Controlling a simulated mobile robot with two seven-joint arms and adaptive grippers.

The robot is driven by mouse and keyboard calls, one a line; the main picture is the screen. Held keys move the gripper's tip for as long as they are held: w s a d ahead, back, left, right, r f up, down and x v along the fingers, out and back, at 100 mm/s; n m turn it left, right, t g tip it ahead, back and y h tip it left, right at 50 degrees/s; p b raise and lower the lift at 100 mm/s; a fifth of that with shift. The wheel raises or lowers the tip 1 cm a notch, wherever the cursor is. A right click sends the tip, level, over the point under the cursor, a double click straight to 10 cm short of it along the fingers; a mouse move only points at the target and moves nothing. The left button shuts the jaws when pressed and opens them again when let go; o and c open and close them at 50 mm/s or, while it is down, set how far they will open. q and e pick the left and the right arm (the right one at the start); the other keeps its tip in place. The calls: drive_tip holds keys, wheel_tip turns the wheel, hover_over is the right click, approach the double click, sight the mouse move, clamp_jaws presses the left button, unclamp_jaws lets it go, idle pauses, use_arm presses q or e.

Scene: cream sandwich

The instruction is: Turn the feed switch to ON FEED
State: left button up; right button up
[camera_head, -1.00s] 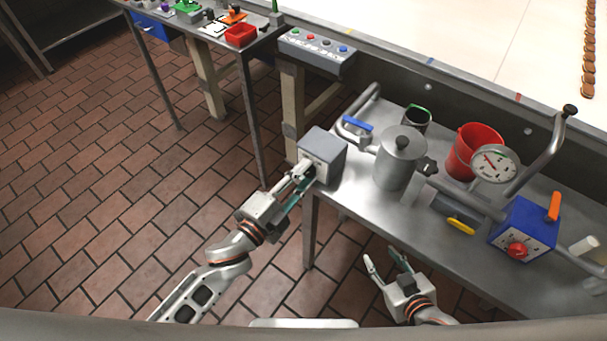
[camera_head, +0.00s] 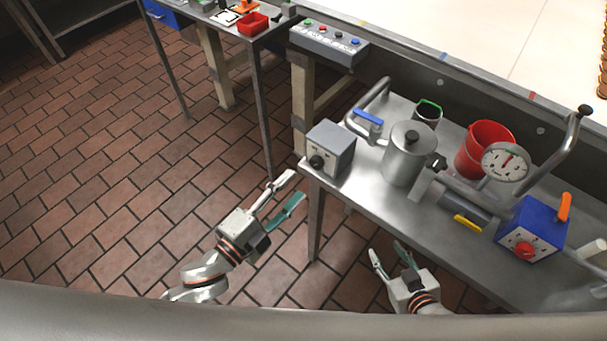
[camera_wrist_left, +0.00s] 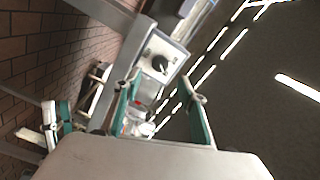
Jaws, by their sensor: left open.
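A grey box switch (camera_head: 331,149) with a black knob (camera_head: 317,161) on its front face stands at the left end of the steel bench. The knob also shows in the left wrist view (camera_wrist_left: 160,64), between the fingers; labels and knob setting are too small to read. My left gripper (camera_head: 290,184) is open and empty, below and left of the box, apart from it, over the floor. Its spread fingers (camera_wrist_left: 162,82) show in the left wrist view. My right gripper (camera_head: 387,252) is open and empty in front of the bench.
The bench (camera_head: 350,190) also bears a steel pot (camera_head: 407,160), a red bucket (camera_head: 481,146), a dial gauge (camera_head: 506,162), pipes and a blue box with a red knob (camera_head: 524,252). A button panel (camera_head: 330,42) is behind. Floor left of my left arm is clear.

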use_arm(q)
drive_tip(key=shift+v, duration=1.95)
drive_tip(key=shift+w, duration=0.1)
